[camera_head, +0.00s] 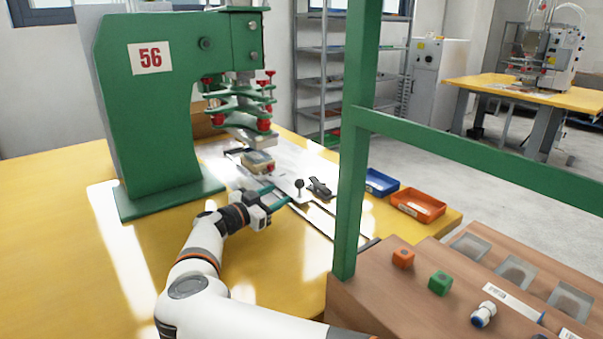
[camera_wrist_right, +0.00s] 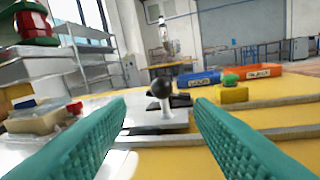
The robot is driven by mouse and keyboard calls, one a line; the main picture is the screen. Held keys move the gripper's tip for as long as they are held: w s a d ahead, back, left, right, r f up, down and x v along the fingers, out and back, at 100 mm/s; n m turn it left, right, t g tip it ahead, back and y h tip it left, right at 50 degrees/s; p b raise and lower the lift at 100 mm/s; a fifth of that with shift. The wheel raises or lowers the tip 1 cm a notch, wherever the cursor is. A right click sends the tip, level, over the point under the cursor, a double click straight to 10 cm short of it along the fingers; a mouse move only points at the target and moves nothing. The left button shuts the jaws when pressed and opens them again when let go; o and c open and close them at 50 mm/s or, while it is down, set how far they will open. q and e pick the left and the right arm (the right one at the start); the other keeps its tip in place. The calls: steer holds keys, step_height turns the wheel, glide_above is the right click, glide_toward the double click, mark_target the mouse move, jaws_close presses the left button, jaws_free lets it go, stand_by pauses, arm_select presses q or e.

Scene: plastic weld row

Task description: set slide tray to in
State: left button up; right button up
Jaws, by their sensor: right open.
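The slide tray (camera_head: 287,182) is a pale plate on rails, reaching out from under the green press (camera_head: 150,110). A black ball knob on a pale post (camera_head: 299,184) stands at its near end. In the right wrist view the knob (camera_wrist_right: 161,88) is upright, between and beyond my fingertips. My right gripper (camera_head: 272,197) is open, with teal fingers pointing toward the knob. In the wrist view the right gripper (camera_wrist_right: 161,103) shows nothing between its fingers; contact with the knob is not visible. A part holder (camera_head: 258,162) sits on the tray nearer the press head. My left gripper is not in view.
A black clamp (camera_head: 319,187) lies beside the knob. A blue bin (camera_head: 381,182) and an orange bin (camera_head: 418,206) stand to the right. A green frame post (camera_head: 352,150) rises in front of them. The yellow table (camera_head: 75,260) is clear at the left front.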

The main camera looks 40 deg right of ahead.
mark_target(304, 194)
steer(key=d, duration=0.4)
steer(key=d+b, duration=0.1)
steer(key=d, duration=0.2)
steer(key=d+b, duration=0.1)
steer(key=d, duration=0.3)
steer(key=shift+w+d+r, duration=0.1)
steer(key=shift+w+d, duration=0.25)
steer(key=shift+w, duration=0.05)
jaws_close()
